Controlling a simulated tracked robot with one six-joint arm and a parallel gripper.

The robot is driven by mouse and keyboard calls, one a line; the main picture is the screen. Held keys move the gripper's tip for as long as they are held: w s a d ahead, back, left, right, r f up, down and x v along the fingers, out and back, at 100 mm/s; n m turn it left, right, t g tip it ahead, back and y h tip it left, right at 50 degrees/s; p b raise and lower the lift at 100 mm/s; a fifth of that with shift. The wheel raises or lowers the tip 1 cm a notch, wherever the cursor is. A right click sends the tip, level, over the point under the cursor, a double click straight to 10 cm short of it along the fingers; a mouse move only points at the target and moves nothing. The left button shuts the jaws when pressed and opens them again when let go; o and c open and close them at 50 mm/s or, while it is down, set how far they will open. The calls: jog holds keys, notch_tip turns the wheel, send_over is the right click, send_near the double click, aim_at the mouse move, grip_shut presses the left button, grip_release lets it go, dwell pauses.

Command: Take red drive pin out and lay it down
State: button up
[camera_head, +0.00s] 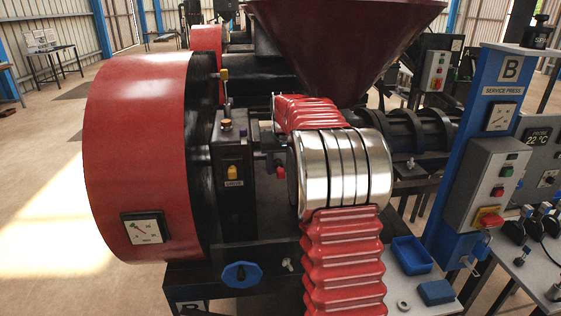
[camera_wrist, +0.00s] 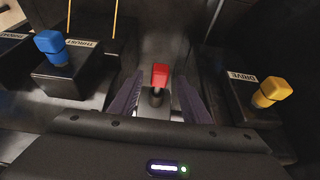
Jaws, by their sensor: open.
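The red drive pin (camera_wrist: 160,75) shows in the wrist view as a red head on a short metal stem, standing in a dark block. My gripper (camera_wrist: 160,90) is open, with one dark finger to the left of the pin and one to the right. A gap shows between the pin head and each finger. The pin's lower end is hidden in its seat.
A blue-headed pin (camera_wrist: 51,45) by a THRUST label stands left, and a yellow-headed pin (camera_wrist: 270,92) by a DRIVE label stands right. The large red wheel guard (camera_head: 135,150) and the hopper (camera_head: 345,45) flank the work area. A blue tray (camera_head: 411,256) sits on the bench at right.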

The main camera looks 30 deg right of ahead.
jog(key=shift+w+f, duration=0.1)
jog(key=shift+f, duration=0.15)
jog(key=shift+c, duration=0.5)
grip_shut()
